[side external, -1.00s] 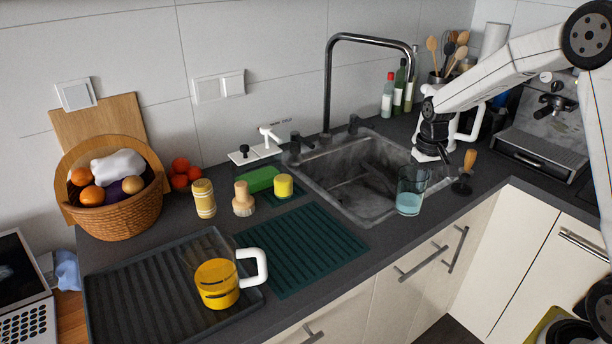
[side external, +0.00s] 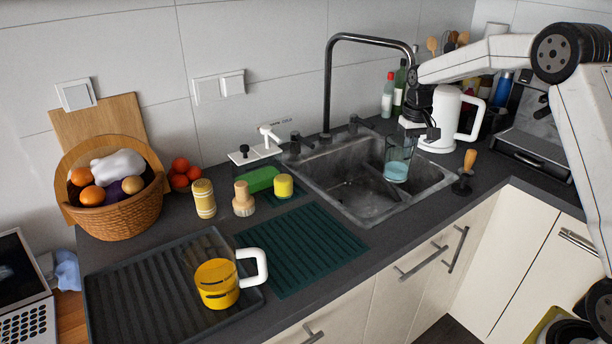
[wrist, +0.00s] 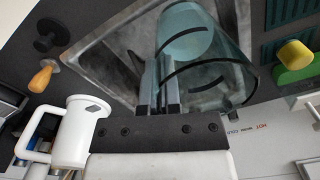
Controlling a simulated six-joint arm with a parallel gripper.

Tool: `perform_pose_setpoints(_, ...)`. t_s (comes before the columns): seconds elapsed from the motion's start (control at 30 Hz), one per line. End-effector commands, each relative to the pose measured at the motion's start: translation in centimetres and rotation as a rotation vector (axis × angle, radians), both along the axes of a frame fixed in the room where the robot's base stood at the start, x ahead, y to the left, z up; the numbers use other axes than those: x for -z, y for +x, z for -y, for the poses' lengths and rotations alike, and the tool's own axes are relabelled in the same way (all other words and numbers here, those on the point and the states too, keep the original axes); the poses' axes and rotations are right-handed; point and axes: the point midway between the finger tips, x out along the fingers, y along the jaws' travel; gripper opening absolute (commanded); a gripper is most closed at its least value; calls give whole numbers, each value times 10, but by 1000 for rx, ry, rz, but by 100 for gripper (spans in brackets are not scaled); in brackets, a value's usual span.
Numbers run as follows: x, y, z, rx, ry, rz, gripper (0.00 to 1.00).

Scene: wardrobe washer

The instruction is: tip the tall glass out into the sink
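The tall clear glass (side external: 399,160) with blue liquid in its lower part is held above the right part of the sink (side external: 347,207). It looks close to upright in the side view. My gripper (side external: 418,131) is at the glass's upper part and shut on its wall. In the wrist view the fingers (wrist: 159,86) lie against the glass (wrist: 208,50), which covers part of the sink. The exact finger contact is hard to see.
The black faucet (side external: 328,85) arches behind the sink. A white pitcher (side external: 444,117) and a wooden-handled tool (side external: 465,172) stand to the right. A green drying mat (side external: 300,248) and a tray with a yellow-filled mug (side external: 217,283) lie left.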

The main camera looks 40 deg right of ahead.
Motion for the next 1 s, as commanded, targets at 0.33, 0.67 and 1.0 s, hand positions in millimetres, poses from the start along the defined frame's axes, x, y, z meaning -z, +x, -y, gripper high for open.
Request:
perform_pose_setpoints(0.33, 0, 42, 17, 0, 9, 4, 0)
perform_pose_setpoints(0.67, 3, 72, 30, -2, 20, 8, 0)
perform_pose_setpoints(1.0, 5, 85, 36, -3, 26, 9, 0)
